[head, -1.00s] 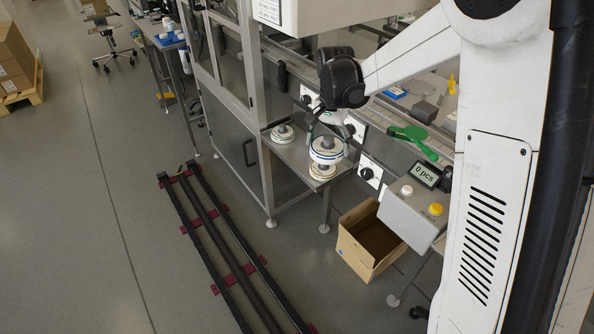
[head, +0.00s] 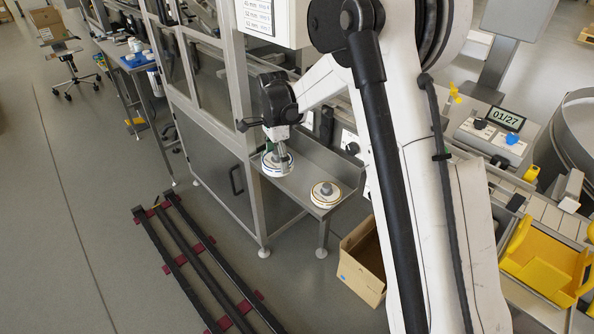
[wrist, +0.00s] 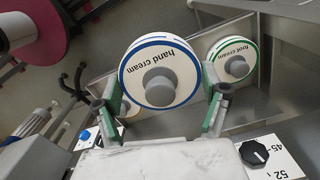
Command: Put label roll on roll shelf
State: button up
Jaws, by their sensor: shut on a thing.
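My gripper (head: 277,150) is shut on the hand cream label roll (wrist: 160,62), a white disc with a blue rim and grey hub. The green-lined fingers stand on either side of the roll in the wrist view. In the head view the held roll (head: 277,165) is over the left part of the metal roll shelf (head: 299,184); I cannot tell if it touches. The foot cream roll (wrist: 232,60), with a green rim, is beside it in the wrist view and mostly hidden in the head view. An orange-rimmed roll (head: 325,195) lies on the shelf's right part.
The machine cabinet (head: 207,165) rises left of the shelf. An open cardboard box (head: 362,265) is on the floor to the right. Dark floor rails (head: 190,260) lie in front.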

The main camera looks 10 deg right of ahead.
send_over(301, 177)
notch_tip(301, 177, down, 6)
jog(key=shift+w+r+b, duration=0.1)
jog(key=shift+r+b, duration=0.05)
jog(key=shift+b, duration=0.2)
jog(key=shift+f+b, duration=0.3)
jog(key=shift+f, duration=1.7)
jog(key=shift+f, duration=0.15)
jog(key=o, duration=1.3)
notch_tip(301, 177, up, 12)
jog(key=shift+r+p, duration=0.15)
jog(key=shift+p, duration=0.5)
